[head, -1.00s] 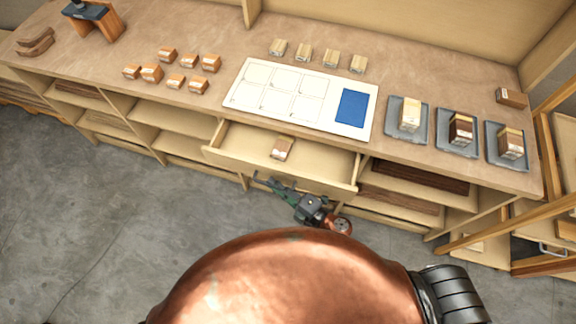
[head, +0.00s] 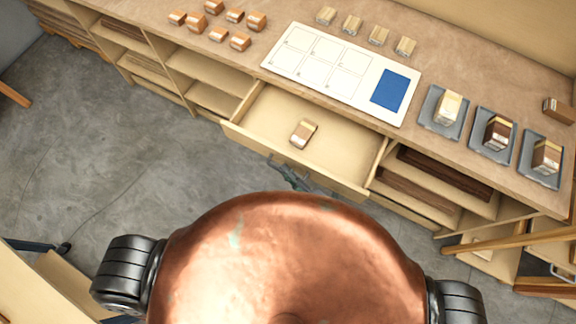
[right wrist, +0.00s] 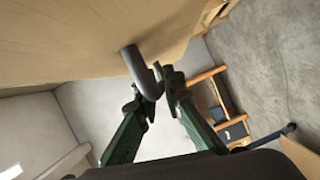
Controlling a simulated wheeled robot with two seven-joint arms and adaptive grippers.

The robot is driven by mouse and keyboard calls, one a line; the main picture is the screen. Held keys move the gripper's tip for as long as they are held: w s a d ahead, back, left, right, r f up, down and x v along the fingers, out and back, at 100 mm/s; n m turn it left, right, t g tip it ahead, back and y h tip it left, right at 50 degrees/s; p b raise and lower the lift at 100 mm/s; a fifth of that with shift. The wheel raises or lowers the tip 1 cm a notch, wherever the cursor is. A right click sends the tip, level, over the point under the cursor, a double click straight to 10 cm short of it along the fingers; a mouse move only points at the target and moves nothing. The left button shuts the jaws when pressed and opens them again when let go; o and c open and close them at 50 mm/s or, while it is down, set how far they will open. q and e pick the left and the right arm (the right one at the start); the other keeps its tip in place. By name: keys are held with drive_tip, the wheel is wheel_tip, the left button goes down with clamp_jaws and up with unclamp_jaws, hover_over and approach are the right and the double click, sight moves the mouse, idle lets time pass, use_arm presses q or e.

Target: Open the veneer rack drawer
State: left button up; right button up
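The veneer rack drawer (head: 262,125) stands pulled out from under the worktop in the head view, with a small brown-and-cream block (head: 303,133) inside. My right gripper (head: 279,167) is at the drawer's front panel, partly hidden by my copper-coloured body. In the right wrist view, the grey curved drawer handle (right wrist: 138,66) comes out of the pale wooden front. The right gripper (right wrist: 156,88) has its green fingers closed around the handle's bent end. My left gripper is in neither view.
The worktop (head: 470,75) above carries a white panel (head: 318,62) with a blue patch, several small blocks, and grey trays (head: 442,122) with blocks. Open shelves flank the drawer. Grey floor (head: 120,180) is free at the left. A wooden frame (head: 505,243) stands at the right.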

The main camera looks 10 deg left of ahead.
drive_tip(key=o, duration=0.4)
drive_tip(key=shift+o, duration=0.2)
drive_tip(key=f+v, duration=0.1)
drive_tip(key=v, duration=1.1)
drive_tip(key=shift+r, duration=0.4)
